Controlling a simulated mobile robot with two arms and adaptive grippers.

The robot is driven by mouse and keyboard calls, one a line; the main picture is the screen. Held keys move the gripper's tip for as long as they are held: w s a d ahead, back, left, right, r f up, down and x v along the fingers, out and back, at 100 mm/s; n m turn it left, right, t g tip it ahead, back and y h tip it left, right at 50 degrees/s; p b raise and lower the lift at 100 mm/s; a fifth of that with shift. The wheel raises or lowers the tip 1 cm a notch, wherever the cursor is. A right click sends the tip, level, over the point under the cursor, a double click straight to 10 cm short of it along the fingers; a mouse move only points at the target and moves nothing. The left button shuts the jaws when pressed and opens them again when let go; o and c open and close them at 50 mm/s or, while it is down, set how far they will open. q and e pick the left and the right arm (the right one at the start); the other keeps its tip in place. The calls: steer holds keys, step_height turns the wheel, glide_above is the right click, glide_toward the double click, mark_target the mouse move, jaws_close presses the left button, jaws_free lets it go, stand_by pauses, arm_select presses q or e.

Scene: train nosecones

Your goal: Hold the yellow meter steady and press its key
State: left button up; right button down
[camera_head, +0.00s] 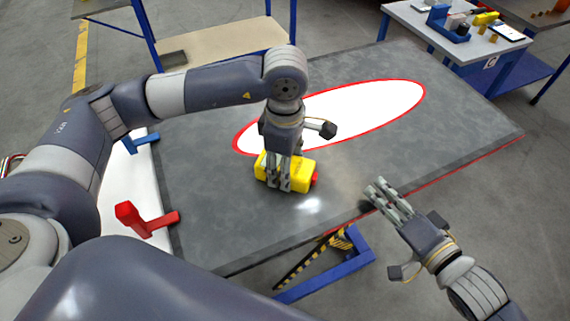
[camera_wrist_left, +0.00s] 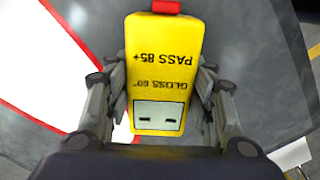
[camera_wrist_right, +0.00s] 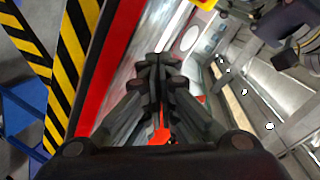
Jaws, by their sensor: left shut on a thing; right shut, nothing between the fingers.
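The yellow meter (camera_head: 300,170) lies on the dark grey table top, with its red key (camera_head: 315,179) at its right end in the head view. In the left wrist view the meter (camera_wrist_left: 163,60) carries upside-down text "PASS 85+" and "GLOSS 60°", a small grey display (camera_wrist_left: 158,117) with two dashes, and the red key (camera_wrist_left: 166,6) at the top edge. My left gripper (camera_head: 279,185) points down and is shut on the meter from both sides. My right gripper (camera_head: 372,190) is shut and empty near the table's front edge, to the right of the key and apart from it. Its closed fingers (camera_wrist_right: 158,62) show in the right wrist view.
A white oval with a red rim (camera_head: 375,102) is set in the table top (camera_head: 450,130) behind the meter. Red (camera_head: 135,218) and blue (camera_head: 140,143) clamp-like pieces stand at the left edge. A side table (camera_head: 400,12) with tools stands at the back right.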

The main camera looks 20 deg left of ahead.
mark_target(336, 191)
arm_select(q)
steer(key=shift+s+f, duration=0.1)
arm_select(e)
steer(key=shift+s+a+f, duration=0.15)
steer(key=shift+a+f, duration=0.05)
steer(key=shift+a, duration=4.2)
steer(key=shift+a, duration=0.65)
steer(key=shift+d, duration=0.65)
